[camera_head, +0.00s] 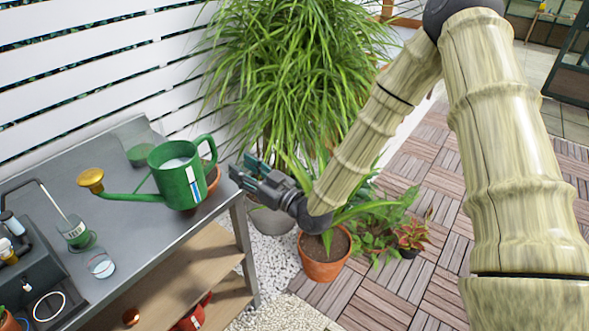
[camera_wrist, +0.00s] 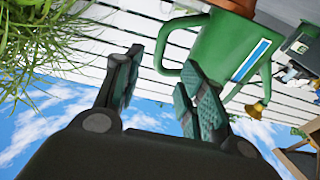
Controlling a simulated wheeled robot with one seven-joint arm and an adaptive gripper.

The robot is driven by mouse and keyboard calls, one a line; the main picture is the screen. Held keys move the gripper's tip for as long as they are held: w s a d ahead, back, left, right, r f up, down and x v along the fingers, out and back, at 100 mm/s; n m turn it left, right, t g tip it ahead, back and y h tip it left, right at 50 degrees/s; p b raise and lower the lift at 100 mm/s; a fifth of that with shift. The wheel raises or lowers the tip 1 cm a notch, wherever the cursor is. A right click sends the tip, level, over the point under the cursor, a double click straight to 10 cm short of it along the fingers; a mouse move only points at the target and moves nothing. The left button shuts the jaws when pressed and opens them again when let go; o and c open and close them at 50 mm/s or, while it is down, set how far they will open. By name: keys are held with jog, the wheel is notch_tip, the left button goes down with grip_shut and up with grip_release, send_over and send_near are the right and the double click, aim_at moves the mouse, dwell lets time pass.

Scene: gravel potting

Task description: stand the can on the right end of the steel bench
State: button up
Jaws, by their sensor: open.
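The green watering can (camera_head: 177,187) has a blue-and-white stripe, a loop handle on its right and a brass rose at the left end of its spout. It looks upright at the right end of the steel bench (camera_head: 136,220); its base contact is hard to make out. My gripper (camera_head: 237,172) is open and empty, just right of the can's handle, with a small gap. In the wrist view, turned upside down, the can (camera_wrist: 218,45) shows beyond my open fingers (camera_wrist: 160,66), its handle loop between the fingertips in the picture.
A terracotta pot (camera_head: 213,178) sits behind the can, partly hidden. A glass (camera_head: 101,265) and a green-labelled bottle (camera_head: 74,232) stand left on the bench. A large grassy plant (camera_head: 290,60) and a potted plant (camera_head: 324,268) are close to my arm. Wooden shelves (camera_head: 185,270) lie below.

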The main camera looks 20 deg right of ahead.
jog(key=s+d+f+m+g+h, duration=0.15)
jog(key=s+f, duration=0.25)
jog(key=f, duration=0.5)
jog(key=s+f+m+g+h, duration=0.1)
jog(key=s+f+g+h, duration=0.25)
jog(key=f, duration=0.55)
jog(key=s+d+f+m+g+h, duration=0.1)
jog(key=s+d+f+g, duration=0.2)
jog(key=s+f, duration=0.5)
jog(key=s+d+f+m+g+h, duration=0.2)
jog(key=s+d+f+g, duration=0.1)
jog(key=s+f, duration=0.5)
jog(key=s+d, duration=0.1)
jog(key=s, duration=0.1)
jog(key=shift+s+d+f+h, duration=0.2)
jog(key=shift+s+h, duration=0.1)
jog(key=shift+s, duration=0.1)
jog(key=s+d+f+g+h, duration=0.1)
jog(key=s+d, duration=0.1)
jog(key=s, duration=0.3)
jog(key=s+d+f+m+g+h, duration=0.1)
jog(key=s+d+g, duration=0.1)
jog(key=s, duration=0.3)
jog(key=s+d+f+m+g+h, duration=0.1)
jog(key=s+d+f, duration=0.1)
jog(key=s, duration=0.3)
jog(key=shift+s+d+g, duration=0.35)
jog(key=shift+s+g, duration=0.05)
jog(key=shift+c, duration=0.8)
